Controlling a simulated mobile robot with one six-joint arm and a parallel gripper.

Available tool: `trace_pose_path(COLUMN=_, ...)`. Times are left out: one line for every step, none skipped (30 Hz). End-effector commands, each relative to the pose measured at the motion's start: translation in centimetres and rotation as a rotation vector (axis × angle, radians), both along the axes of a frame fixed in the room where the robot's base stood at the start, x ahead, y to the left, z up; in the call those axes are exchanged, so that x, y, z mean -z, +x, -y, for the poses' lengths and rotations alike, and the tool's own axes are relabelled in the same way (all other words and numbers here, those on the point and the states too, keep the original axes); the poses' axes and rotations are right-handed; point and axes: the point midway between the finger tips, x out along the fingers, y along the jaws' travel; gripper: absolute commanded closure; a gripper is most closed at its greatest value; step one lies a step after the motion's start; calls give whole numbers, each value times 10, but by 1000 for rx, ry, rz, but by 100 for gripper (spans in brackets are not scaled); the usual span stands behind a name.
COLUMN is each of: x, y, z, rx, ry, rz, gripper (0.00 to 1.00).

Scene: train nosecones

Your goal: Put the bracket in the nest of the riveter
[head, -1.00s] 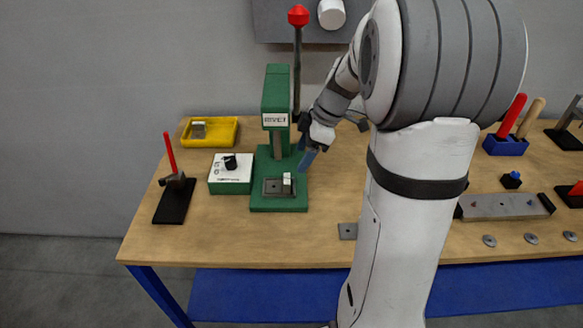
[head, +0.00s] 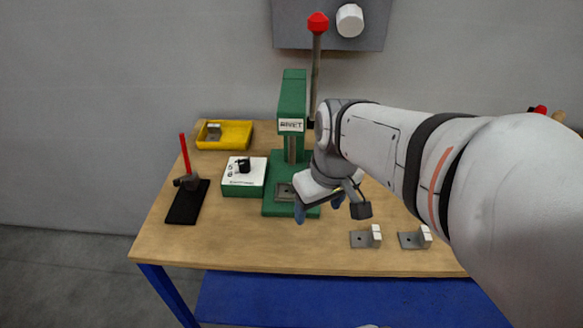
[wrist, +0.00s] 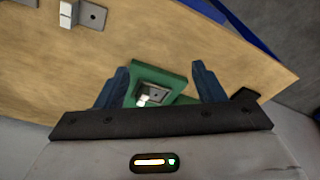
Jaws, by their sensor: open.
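The green riveter (head: 292,105) stands on the table with its red-knobbed lever up. Its nest (head: 284,192) is on the base, partly hidden by my gripper in the head view. In the wrist view a grey bracket with a pale upright block (wrist: 150,96) appears to sit in the nest; how well it is seated I cannot tell. My gripper (head: 319,207) is open, above the front right of the riveter base. In the wrist view its fingers (wrist: 160,85) stand apart on either side of the nest, with nothing between them.
Two more brackets, a left one (head: 360,240) and a right one (head: 411,241), stand on the table at the front right. A green-and-white control box (head: 243,178), a black stand with a red handle (head: 186,204) and a yellow tray (head: 235,134) are left of the riveter.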

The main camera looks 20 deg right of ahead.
Motion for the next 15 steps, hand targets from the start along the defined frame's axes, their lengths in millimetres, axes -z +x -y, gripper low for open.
trace_pose_path(x=2, y=-10, z=-2, rx=52, ry=-5, rz=12, gripper=37)
trace_pose_path(x=4, y=-14, z=-3, rx=85, ry=-5, rz=17, gripper=37)
trace_pose_path(x=6, y=-19, z=-3, rx=123, ry=-6, rz=23, gripper=37)
trace_pose_path(x=7, y=-22, z=-3, rx=147, ry=-6, rz=28, gripper=37)
trace_pose_path(x=8, y=-24, z=-3, rx=167, ry=-5, rz=32, gripper=37)
trace_pose_path(x=9, y=-26, z=-7, rx=186, ry=-5, rz=36, gripper=37)
trace_pose_path(x=9, y=-27, z=-13, rx=195, ry=-5, rz=38, gripper=37)
trace_pose_path(x=10, y=-28, z=-14, rx=200, ry=-4, rz=39, gripper=37)
trace_pose_path(x=10, y=-29, z=-15, rx=206, ry=-4, rz=40, gripper=37)
trace_pose_path(x=10, y=-29, z=-15, rx=210, ry=-4, rz=40, gripper=37)
trace_pose_path(x=10, y=-29, z=-15, rx=211, ry=-4, rz=40, gripper=37)
trace_pose_path(x=10, y=-29, z=-15, rx=211, ry=-4, rz=40, gripper=37)
trace_pose_path(x=10, y=-29, z=-14, rx=211, ry=-4, rz=40, gripper=37)
trace_pose_path(x=10, y=-29, z=-14, rx=211, ry=-3, rz=40, gripper=37)
trace_pose_path(x=10, y=-29, z=-14, rx=211, ry=-3, rz=39, gripper=37)
